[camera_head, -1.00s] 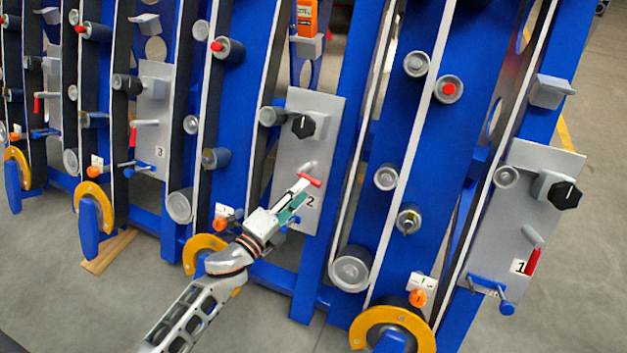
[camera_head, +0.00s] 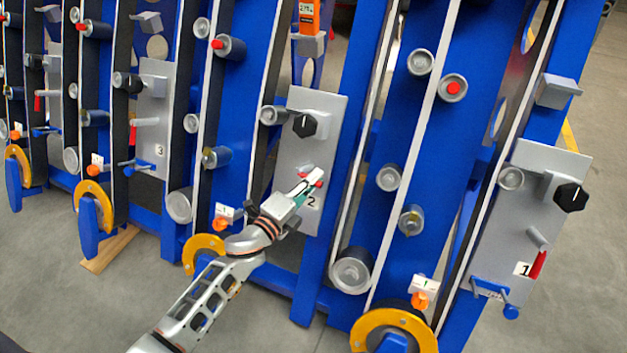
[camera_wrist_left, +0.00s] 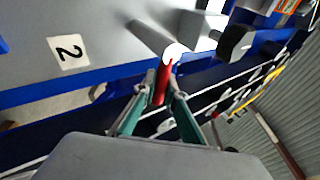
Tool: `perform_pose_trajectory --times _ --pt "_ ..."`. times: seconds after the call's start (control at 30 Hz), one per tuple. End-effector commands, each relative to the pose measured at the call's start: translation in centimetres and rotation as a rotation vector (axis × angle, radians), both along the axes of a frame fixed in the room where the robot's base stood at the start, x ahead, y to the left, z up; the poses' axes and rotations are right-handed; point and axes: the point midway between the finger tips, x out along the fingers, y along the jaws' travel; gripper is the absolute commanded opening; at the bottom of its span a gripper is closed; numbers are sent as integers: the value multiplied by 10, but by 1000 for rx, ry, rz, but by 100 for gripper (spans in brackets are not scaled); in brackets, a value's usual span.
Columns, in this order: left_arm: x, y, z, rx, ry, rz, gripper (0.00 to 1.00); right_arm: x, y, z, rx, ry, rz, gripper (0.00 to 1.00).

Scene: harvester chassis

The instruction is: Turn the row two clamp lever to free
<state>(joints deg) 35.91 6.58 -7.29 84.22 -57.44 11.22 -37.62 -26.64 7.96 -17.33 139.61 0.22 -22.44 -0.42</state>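The row two clamp lever is a red handle (camera_wrist_left: 162,84) on a pale round pivot in the left wrist view. In the head view only small red parts of it (camera_head: 319,184) show beside my fingers, on the grey plate marked 2 (camera_head: 325,130). My left gripper (camera_head: 314,178) is at the lever. In the left wrist view its two green-sided fingers (camera_wrist_left: 160,92) stand apart on either side of the red handle, with narrow gaps, so it looks open around it. Contact cannot be made out. My right gripper is not in view.
A black knob (camera_head: 304,125) sits above the lever on the same plate. Plate 1 (camera_head: 530,165) with its own red lever (camera_head: 538,265) is at the right. Plate 3 (camera_head: 153,90) is at the left. Blue frame beams and rollers surround the plates.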

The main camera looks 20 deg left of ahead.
Motion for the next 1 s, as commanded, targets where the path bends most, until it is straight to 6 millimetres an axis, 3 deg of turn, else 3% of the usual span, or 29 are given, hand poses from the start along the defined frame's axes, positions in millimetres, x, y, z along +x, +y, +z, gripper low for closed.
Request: perform_pose_trajectory --times 0.67,0.7,0.77,1.0 --pt "-4 2 -6 124 -4 -73 0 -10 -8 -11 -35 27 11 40" --pt "-4 2 -6 124 -4 -73 16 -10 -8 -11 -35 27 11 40" --pt "-4 2 -6 124 -4 -73 29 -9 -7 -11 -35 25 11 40" --pt "-4 2 -6 124 -5 -72 29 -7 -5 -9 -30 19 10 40"
